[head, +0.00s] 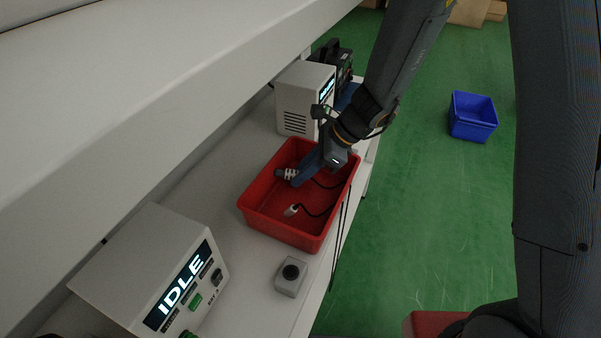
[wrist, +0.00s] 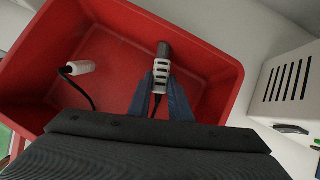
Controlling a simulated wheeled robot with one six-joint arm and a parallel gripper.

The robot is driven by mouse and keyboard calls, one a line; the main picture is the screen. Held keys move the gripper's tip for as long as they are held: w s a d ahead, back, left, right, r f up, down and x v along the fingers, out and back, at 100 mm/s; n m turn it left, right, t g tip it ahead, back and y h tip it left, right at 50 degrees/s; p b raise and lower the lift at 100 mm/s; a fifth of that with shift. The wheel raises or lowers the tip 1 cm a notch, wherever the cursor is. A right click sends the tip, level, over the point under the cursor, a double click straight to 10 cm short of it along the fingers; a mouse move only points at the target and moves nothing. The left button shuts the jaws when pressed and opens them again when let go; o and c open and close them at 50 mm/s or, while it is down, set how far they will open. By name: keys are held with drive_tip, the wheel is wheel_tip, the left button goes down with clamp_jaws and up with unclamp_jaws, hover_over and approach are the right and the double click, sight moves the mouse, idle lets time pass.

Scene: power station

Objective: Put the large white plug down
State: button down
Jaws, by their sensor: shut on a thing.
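My gripper (head: 302,175) is over the red bin (head: 262,222) and shut on the large white plug (head: 289,174). In the wrist view the blue fingertips (wrist: 162,88) close on the plug's white ribbed body (wrist: 161,72), and its grey end (wrist: 163,50) points toward the bin's wall. A black cable runs from the plug. I cannot tell whether the plug touches the bin. A smaller white plug (head: 292,210) with a black cable lies in the bin; it also shows in the wrist view (wrist: 78,68).
A console reading IDLE (head: 165,270) and a small grey box with a black socket (head: 290,276) stand on the white bench nearer me. A vented white box (head: 304,98) stands beyond the bin. A blue bin (head: 472,116) is on the green floor.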

drive_tip(key=shift+w+f, duration=0.1)
drive_tip(key=shift+f, duration=0.1)
drive_tip(key=shift+f, duration=0.15)
drive_tip(key=shift+f+b, duration=0.35)
drive_tip(key=shift+f, duration=0.1)
drive_tip(key=c, duration=1.9)
unclamp_jaws()
